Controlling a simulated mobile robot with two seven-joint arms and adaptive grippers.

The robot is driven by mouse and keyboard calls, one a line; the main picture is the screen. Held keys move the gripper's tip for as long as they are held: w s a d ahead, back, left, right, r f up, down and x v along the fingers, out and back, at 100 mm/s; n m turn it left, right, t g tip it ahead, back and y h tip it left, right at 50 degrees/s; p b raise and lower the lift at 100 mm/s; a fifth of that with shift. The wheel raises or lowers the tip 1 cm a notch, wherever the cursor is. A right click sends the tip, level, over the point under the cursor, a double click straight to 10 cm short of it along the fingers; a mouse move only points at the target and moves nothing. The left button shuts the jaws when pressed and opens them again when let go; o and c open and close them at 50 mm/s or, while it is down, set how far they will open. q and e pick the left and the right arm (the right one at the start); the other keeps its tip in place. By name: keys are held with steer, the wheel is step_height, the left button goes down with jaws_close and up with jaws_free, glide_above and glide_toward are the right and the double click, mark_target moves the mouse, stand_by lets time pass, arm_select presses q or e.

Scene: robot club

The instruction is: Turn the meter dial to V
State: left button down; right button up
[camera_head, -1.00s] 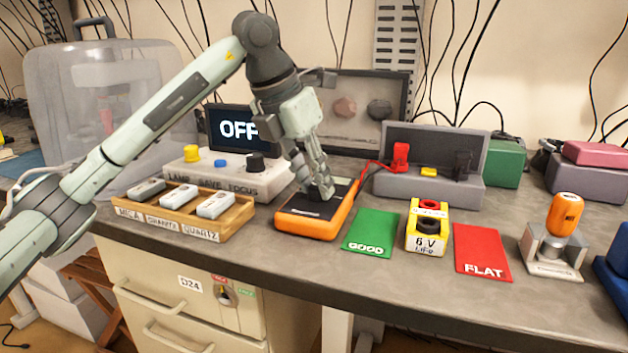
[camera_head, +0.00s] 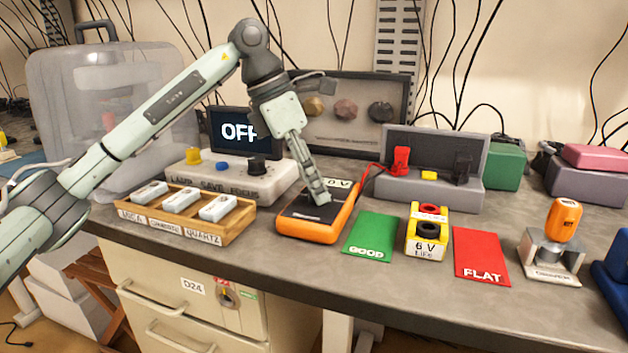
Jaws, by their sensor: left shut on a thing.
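The meter (camera_head: 308,230) is an orange-edged block with a dark face, lying on the bench in the middle. Letters on a pale label (camera_head: 341,184) show at its far end, partly covered by my gripper. My left gripper (camera_head: 322,198) comes down from above onto the meter's face and is shut on the dial. The dial is mostly hidden by the fingers, so its pointing direction cannot be read. My right gripper is not in view.
A wooden tray of slides (camera_head: 190,232) and a white control box (camera_head: 270,190) stand left of the meter. A green GOOD card (camera_head: 370,234), a yellow 6 V battery (camera_head: 427,240) and a red FLAT card (camera_head: 480,257) lie to the right. A red lead (camera_head: 372,170) runs behind the meter.

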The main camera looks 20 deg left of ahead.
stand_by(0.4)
arm_select(q)
steer(key=c, duration=1.2)
jaws_free()
steer(key=shift+r, duration=0.1)
steer(key=v, duration=1.2)
